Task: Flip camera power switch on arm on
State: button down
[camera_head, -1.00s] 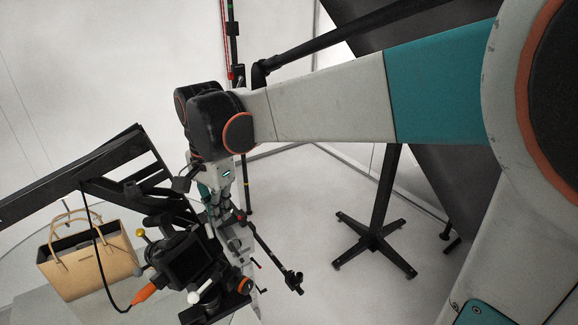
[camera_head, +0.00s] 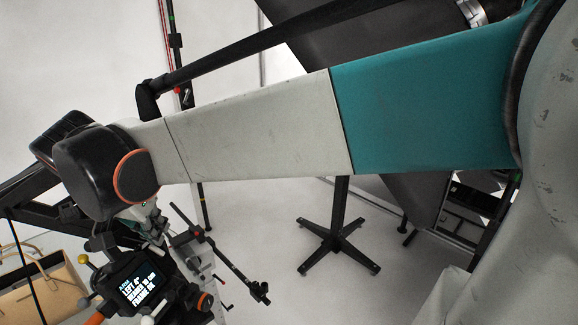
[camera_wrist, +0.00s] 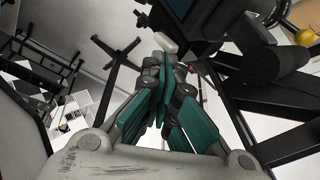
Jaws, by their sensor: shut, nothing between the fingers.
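The camera (camera_head: 185,285) on the dark arm is at the lower left of the head view. I cannot make out the power switch. My gripper (camera_wrist: 166,68) is shut and empty in the wrist view, its fingertips close to a white rounded knob (camera_wrist: 164,42). I cannot tell whether they touch. Dark camera-rig parts (camera_wrist: 265,60) fill the upper right of the wrist view. In the head view my gripper shows just above the camera, partly hidden by my wrist.
A tan handbag (camera_head: 45,292) is at the lower left. A black stand (camera_head: 340,243) with a cross-shaped base stands on the pale floor. A thin dark rod (camera_head: 235,270) sticks out right of the camera. Open floor lies between the rod and the stand.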

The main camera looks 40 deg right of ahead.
jog(key=shift+s+a+r, duration=0.1)
jog(key=shift+r, duration=0.1)
dwell(0.6)
jog(key=shift+r+p, duration=0.5)
jog(key=shift+r, duration=0.15)
notch_tip(320, 180, up, 10)
jog(key=b, duration=0.1)
jog(key=shift+g, duration=0.3)
jog(key=f, duration=0.4)
jog(key=f+p, duration=0.1)
jog(key=f, duration=0.3)
jog(key=f+p, duration=0.1)
jog(key=f, duration=0.2)
jog(key=shift+w+d+f, duration=0.4)
jog(key=shift+a, duration=0.1)
